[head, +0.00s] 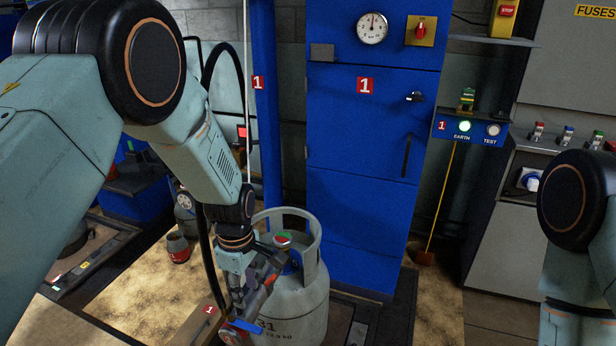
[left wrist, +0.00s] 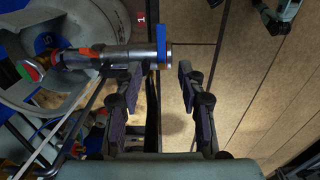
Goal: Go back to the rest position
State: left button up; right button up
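My left gripper (head: 238,300) hangs in front of a grey gas cylinder (head: 298,305) marked 31 in the head view. In the left wrist view its two dark fingers (left wrist: 160,76) are apart, with nothing held between them. A silver filling nozzle (left wrist: 110,57) with orange bands and a blue end piece (left wrist: 161,45) lies across the cylinder top, just beyond the fingertips. The nozzle (head: 266,284) also shows beside the gripper in the head view, partly covered by it. My right arm shows at the right edge; its gripper is out of view.
A blue cabinet (head: 355,215) with a gauge (head: 372,28) and red knob stands behind the cylinder. A black hose (head: 203,250) runs down beside the left arm. A small red-and-grey container (head: 178,248) stands on the floor at left. A grey fuse cabinet (head: 512,225) stands at right.

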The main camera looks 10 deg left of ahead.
pick_arm(q)
jog(key=s+a+f+m+t, duration=0.25)
jog(key=s+f+m, duration=0.4)
jog(key=m, duration=0.45)
jog(key=s+f+m+g, duration=0.1)
jog(key=s+f+m, duration=0.1)
jog(key=s, duration=1.1)
jog(key=s+f+m+g, duration=0.1)
jog(key=s+f+m, duration=0.1)
jog(key=s, duration=1.1)
jog(key=shift+s+f, duration=0.15)
jog(key=shift+f, duration=0.4)
jog(key=shift+g, duration=0.25)
